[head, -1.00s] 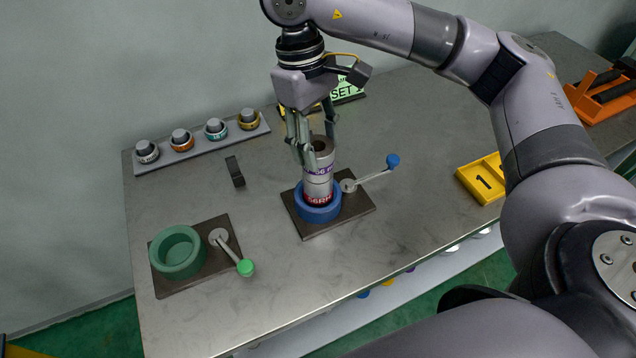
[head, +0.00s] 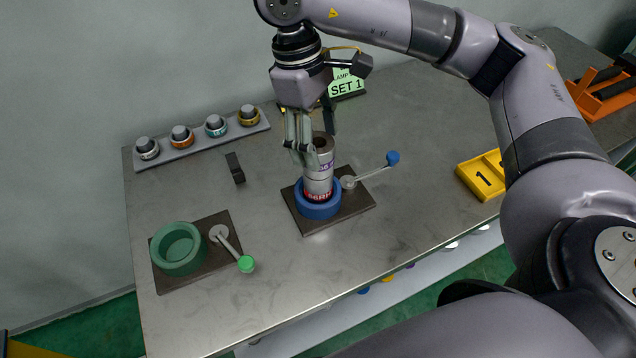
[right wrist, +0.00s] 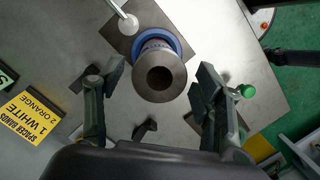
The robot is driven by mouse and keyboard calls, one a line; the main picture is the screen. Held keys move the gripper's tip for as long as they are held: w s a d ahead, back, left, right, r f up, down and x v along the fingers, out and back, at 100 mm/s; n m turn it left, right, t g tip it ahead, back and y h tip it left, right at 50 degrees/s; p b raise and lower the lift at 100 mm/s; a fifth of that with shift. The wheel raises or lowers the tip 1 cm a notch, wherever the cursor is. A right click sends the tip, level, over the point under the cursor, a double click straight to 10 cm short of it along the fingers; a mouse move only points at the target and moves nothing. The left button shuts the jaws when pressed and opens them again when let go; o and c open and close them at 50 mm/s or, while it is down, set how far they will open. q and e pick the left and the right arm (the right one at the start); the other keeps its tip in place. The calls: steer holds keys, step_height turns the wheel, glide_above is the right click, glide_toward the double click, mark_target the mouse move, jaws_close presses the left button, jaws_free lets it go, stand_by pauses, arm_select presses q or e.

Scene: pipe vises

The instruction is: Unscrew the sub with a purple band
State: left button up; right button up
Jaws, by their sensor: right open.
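The sub with a purple band (head: 323,166) stands upright in the blue vise (head: 319,206). It is a grey cylinder with a white label, purple lettering and a red band low down, just above the vise ring. In the right wrist view its round top (right wrist: 160,76) with a dark bore shows between the fingers. My right gripper (head: 316,143) is open, pointing down at the sub's upper part. In the right wrist view, the open fingers (right wrist: 158,82) stand apart from the sub, one on each side. My left gripper is not in view.
The blue-knobbed lever (head: 370,173) sticks out right of the vise. A green vise (head: 178,249) with a green-knobbed lever stands empty at front left. A rack of banded pieces (head: 205,146), a dark bracket (head: 235,168) and a yellow tray (head: 481,178) lie around.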

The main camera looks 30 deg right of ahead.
steer(key=m, duration=0.3)
steer(key=m+y+b, duration=0.1)
steer(key=m, duration=0.1)
steer(key=shift+d+f+m+g, duration=0.1)
steer(key=shift+m+g, duration=0.2)
steer(key=shift+m, duration=0.1)
steer(key=m+y+b, duration=0.1)
steer(key=m, duration=0.5)
steer(key=shift+m+b, duration=0.4)
steer(key=shift+m+y, duration=0.4)
steer(key=shift+m, duration=0.8)
steer(key=m, duration=0.2)
steer(key=m+t+b, duration=0.1)
steer(key=m, duration=0.2)
steer(key=shift+t+b, duration=0.3)
steer(key=m+t, duration=0.1)
steer(key=m, duration=0.4)
steer(key=shift+s+y+b, duration=0.1)
steer(key=shift+y+b, duration=0.2)
steer(key=shift+b, duration=0.1)
steer(key=m, duration=0.3)
steer(key=shift+m+t, duration=0.3)
